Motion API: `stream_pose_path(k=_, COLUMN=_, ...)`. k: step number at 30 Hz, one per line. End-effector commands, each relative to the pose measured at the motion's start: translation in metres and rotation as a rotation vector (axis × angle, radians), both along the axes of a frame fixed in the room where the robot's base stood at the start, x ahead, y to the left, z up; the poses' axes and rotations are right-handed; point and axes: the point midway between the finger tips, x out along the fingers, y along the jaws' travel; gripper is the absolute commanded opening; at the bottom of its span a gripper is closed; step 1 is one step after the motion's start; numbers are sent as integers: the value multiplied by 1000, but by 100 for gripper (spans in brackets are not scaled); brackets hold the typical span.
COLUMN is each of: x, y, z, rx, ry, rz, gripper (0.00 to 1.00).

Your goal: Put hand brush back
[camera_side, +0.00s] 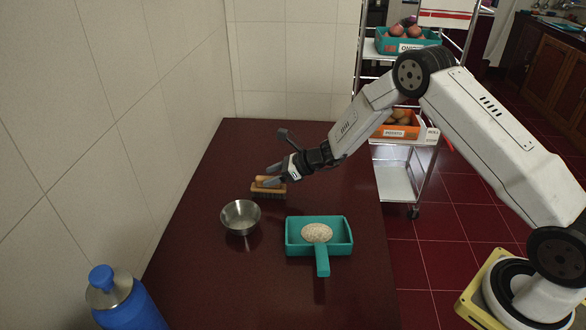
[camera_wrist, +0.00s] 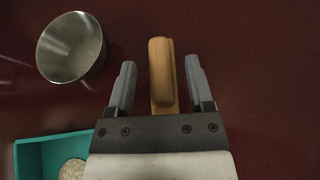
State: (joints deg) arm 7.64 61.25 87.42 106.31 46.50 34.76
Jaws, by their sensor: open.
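The hand brush (camera_side: 268,192) stands bristles down on the dark red table, toward the back, with a wooden top. In the wrist view its wooden handle (camera_wrist: 161,72) lies between the two grey fingers of my gripper (camera_wrist: 158,82), with a gap on each side. My gripper (camera_side: 274,176) is open and around the handle in the side view; the fingers partly cover the brush. A teal dustpan (camera_side: 345,250) with a pale grainy heap (camera_side: 316,233) in it lies nearer the front right; it also shows in the wrist view (camera_wrist: 35,150).
A metal bowl (camera_side: 240,217) stands just in front of the brush and left of the dustpan, also in the wrist view (camera_wrist: 72,47). A blue bottle (camera_side: 125,300) is at the front left. A tiled wall borders the table's left. A rack with crates (camera_side: 396,131) stands beyond the right edge.

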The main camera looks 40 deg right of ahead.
Motion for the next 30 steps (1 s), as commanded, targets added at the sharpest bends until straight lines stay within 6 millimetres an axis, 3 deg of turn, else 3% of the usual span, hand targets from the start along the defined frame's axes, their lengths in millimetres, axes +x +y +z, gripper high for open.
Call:
stream_pose_path(k=18, x=-56, y=-56, z=44, rx=1, ry=-2, rz=-1, gripper=67)
stream_pose_path(k=30, x=-66, y=-65, z=51, rx=1, ry=0, rz=1, gripper=67)
